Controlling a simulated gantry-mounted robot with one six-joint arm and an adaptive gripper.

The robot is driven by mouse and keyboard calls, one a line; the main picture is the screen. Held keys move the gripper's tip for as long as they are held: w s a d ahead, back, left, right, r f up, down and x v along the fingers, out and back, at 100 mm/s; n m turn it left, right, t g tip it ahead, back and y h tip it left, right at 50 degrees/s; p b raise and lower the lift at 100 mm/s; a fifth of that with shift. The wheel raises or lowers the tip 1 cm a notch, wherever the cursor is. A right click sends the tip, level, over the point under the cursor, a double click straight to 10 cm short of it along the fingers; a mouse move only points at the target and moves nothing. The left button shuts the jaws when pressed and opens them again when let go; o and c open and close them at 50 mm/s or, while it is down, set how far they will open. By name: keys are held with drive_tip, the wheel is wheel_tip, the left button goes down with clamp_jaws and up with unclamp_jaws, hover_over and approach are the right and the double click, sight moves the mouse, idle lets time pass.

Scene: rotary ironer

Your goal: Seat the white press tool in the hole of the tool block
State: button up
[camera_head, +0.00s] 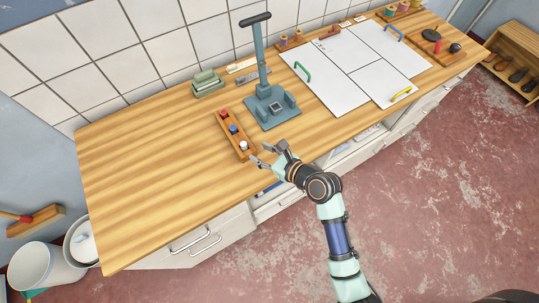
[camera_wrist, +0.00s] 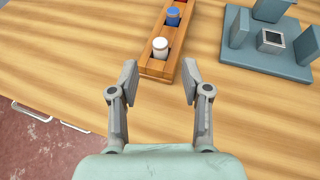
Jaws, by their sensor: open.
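The white press tool (camera_head: 243,145) stands upright at the near end of a long wooden holder (camera_head: 229,129), and in the wrist view its white cap (camera_wrist: 160,48) shows clearly. Its lower part is hidden in the holder's slot. My gripper (camera_head: 261,154) is open and empty, just in front of the holder. In the wrist view its fingertips (camera_wrist: 159,68) are spread to either side of the holder's near end, with the white tool between and beyond them. A small square metal block with a dark hole (camera_wrist: 271,40) sits on the grey press base (camera_wrist: 270,62), right of the holder.
A blue-topped tool (camera_wrist: 172,16) and a red-topped tool (camera_head: 222,111) stand behind the white one. The press column (camera_head: 261,55) rises beside them. White boards with coloured handles (camera_head: 350,65) lie to the right. The table's left side is clear.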

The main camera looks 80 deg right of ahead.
drive_tip(key=v, duration=0.4)
idle(0.3)
drive_tip(key=w+a+r+n+y, duration=0.35)
drive_tip(key=w+a+n, duration=0.5)
drive_tip(key=n, duration=0.35)
drive_tip(key=w+a+r+n+y, duration=0.2)
drive_tip(key=w+a+r+n, duration=0.3)
drive_tip(key=w+a+n, duration=0.6)
drive_tip(key=a+r+n, duration=0.4)
drive_tip(key=a+n, duration=0.3)
drive_tip(key=n, duration=0.2)
drive_tip(key=a+r+n+t+y, duration=0.1)
drive_tip(key=a+r+n, duration=0.3)
drive_tip(key=a+n, duration=0.3)
drive_tip(key=n, duration=0.3)
drive_tip(key=shift+s+a, duration=0.3)
drive_tip(key=shift+y, duration=0.25)
